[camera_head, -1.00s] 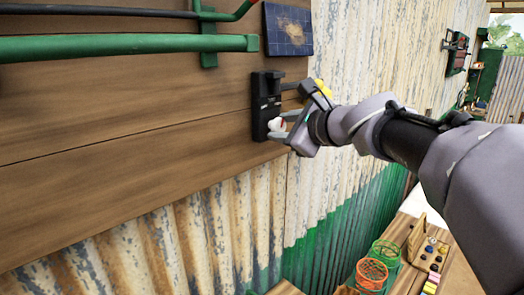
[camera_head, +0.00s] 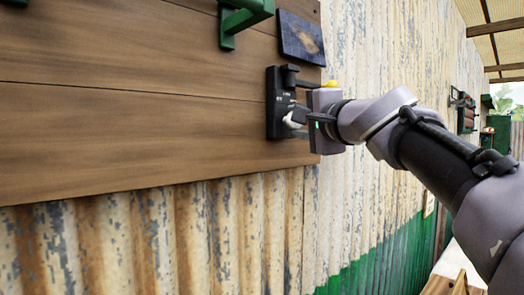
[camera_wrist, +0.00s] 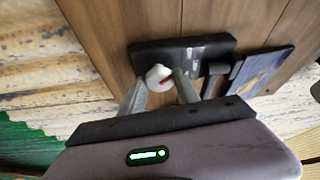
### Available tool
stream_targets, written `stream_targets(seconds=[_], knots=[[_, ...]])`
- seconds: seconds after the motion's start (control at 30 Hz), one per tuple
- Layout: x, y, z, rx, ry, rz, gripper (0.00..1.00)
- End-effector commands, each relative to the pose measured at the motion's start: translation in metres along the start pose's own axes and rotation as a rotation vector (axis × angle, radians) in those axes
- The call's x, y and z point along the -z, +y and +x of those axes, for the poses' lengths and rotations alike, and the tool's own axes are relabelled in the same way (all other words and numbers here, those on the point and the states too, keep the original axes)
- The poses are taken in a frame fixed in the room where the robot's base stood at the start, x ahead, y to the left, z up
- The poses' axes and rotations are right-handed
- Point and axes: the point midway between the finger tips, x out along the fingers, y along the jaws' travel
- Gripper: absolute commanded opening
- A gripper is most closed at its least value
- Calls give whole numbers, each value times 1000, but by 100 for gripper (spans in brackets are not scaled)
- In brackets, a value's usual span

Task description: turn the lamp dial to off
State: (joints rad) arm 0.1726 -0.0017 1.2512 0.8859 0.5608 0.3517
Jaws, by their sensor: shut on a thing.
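In the head view my gripper (camera_head: 298,121) reaches the panel from the right. The small panel markings are too blurred to read.
A dark blue picture panel (camera_head: 301,38) is mounted above the black panel. A green bracket (camera_head: 240,18) sticks out at the upper left. Corrugated metal wall (camera_head: 150,235) lies below the boards. A yellow part (camera_head: 330,84) shows above my gripper.

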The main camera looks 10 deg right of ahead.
Motion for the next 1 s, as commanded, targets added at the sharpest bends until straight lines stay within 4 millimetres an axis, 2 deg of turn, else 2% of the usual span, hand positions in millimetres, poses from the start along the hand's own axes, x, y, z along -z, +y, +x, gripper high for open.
stream_targets(seconds=[0.03, 0.5, 1.0], knots=[[-1, 11, 0, 14, 0, -34, 0], [0, 6, 1, 126, 0, -307, 0], [1, 2, 1, 153, -1, -375, 0]])
